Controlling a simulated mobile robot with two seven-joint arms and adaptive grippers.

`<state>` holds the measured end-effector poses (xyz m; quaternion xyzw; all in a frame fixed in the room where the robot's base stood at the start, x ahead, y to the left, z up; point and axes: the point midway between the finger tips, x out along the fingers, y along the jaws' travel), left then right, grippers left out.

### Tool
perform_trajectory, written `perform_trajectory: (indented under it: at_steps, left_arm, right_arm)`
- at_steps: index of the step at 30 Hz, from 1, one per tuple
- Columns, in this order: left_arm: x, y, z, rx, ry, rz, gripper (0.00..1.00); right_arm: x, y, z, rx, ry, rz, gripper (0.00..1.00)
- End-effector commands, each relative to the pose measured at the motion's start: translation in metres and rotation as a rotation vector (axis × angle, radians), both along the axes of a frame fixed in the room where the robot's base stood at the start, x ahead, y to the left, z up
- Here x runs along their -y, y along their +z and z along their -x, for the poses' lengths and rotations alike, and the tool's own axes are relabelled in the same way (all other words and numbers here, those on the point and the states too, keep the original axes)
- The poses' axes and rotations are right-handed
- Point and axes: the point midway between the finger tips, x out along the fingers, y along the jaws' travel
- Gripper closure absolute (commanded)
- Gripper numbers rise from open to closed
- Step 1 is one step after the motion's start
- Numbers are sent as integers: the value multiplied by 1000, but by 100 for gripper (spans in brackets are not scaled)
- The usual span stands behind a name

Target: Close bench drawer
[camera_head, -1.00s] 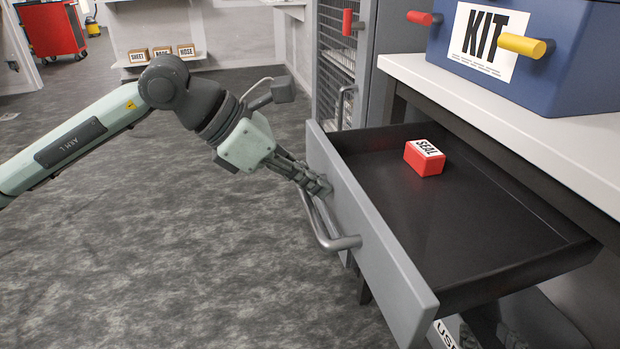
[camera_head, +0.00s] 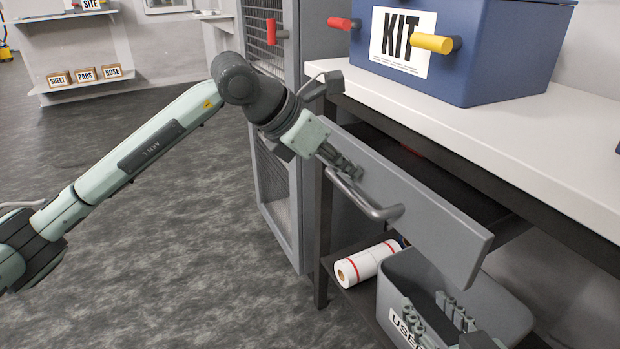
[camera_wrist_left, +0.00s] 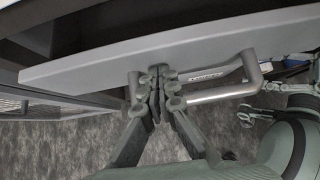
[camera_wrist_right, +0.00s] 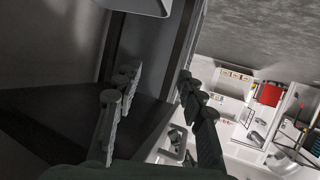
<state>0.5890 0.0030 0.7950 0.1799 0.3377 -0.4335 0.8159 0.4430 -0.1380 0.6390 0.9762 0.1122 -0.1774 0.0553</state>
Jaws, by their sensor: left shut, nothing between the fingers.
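The bench drawer's grey front (camera_head: 420,195) stands out from under the bench, so the drawer is partly open with a dark gap behind the front. Its bar handle (camera_head: 375,207) also shows in the left wrist view (camera_wrist_left: 222,92). My left gripper (camera_head: 350,168) is shut and empty, its fingertips at the drawer front by the handle's far end; the left wrist view (camera_wrist_left: 160,73) shows them close against the panel, contact unclear. A sliver of the red SEAL block (camera_head: 411,150) shows inside. My right gripper (camera_head: 434,312) is open and empty, low in front of the grey bin.
The white bench top (camera_head: 500,130) carries a blue KIT box (camera_head: 510,50). On the lower shelf are a white roll (camera_head: 365,263) and a grey bin (camera_head: 490,300) labelled USED. A mesh cabinet (camera_head: 275,190) stands beyond the bench. The floor at left is clear.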

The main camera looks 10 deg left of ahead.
Motion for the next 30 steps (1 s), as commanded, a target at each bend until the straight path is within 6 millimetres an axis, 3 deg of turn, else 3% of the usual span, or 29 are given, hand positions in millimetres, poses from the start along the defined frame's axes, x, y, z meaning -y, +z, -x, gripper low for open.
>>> perform_trajectory:
  at_steps: [3,10,30]
  left_arm:
    - [18,0,-12,1,-1,1,100]
    - [36,0,-24,-1,-1,0,100]
    - [38,5,-29,6,3,6,100]
  right_arm:
    - [-8,10,-3,53,13,-24,60]
    - [-15,23,-6,113,27,-50,60]
    - [-16,25,-6,111,27,-51,60]
